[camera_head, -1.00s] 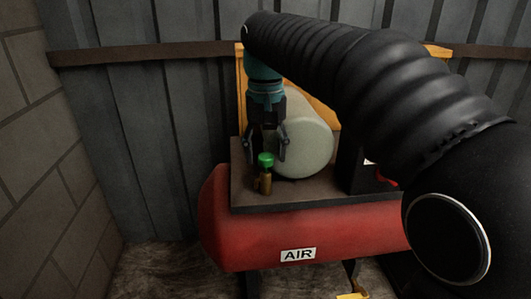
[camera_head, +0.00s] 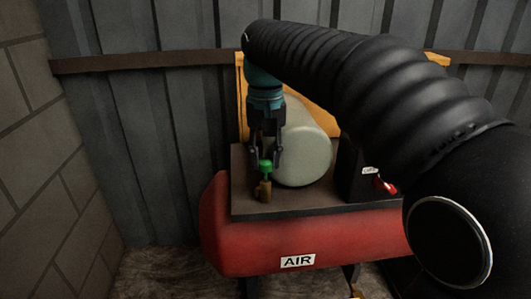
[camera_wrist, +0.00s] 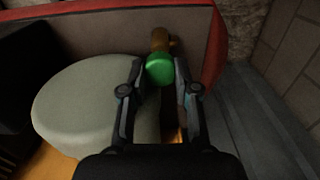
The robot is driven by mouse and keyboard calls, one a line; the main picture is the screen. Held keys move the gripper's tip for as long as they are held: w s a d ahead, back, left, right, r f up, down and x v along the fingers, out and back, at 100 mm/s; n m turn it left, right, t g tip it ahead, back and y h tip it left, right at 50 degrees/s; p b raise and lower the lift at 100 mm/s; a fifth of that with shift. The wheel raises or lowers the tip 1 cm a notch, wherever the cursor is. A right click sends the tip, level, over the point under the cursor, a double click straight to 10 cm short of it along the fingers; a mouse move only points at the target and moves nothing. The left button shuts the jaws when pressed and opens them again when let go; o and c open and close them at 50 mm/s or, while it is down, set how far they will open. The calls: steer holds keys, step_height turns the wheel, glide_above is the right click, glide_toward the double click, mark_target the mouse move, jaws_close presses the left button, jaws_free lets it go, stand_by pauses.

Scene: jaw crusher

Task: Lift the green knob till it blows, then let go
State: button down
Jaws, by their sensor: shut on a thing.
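The green knob (camera_head: 265,166) tops a small brass valve body (camera_head: 265,188) at the left end of the plate on the red air tank. My gripper (camera_head: 265,168) points down over it, with a finger on each side, shut on the knob. In the wrist view the green knob (camera_wrist: 160,69) sits between my fingertips (camera_wrist: 159,72), with the brass body (camera_wrist: 160,40) beyond it. I cannot tell whether the knob is raised from the brass.
The red tank (camera_head: 300,240) bears an "AIR" label. A pale cylinder (camera_head: 303,150) lies close to the right of my gripper. A dark box (camera_head: 357,180) with a red switch (camera_head: 386,187) stands further right. A corrugated wall is behind, a block wall at left.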

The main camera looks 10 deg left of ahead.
mark_target(265, 160)
steer(key=c, duration=0.8)
jaws_free()
steer(key=shift+c, duration=0.2)
step_height(265, 160, up, 12)
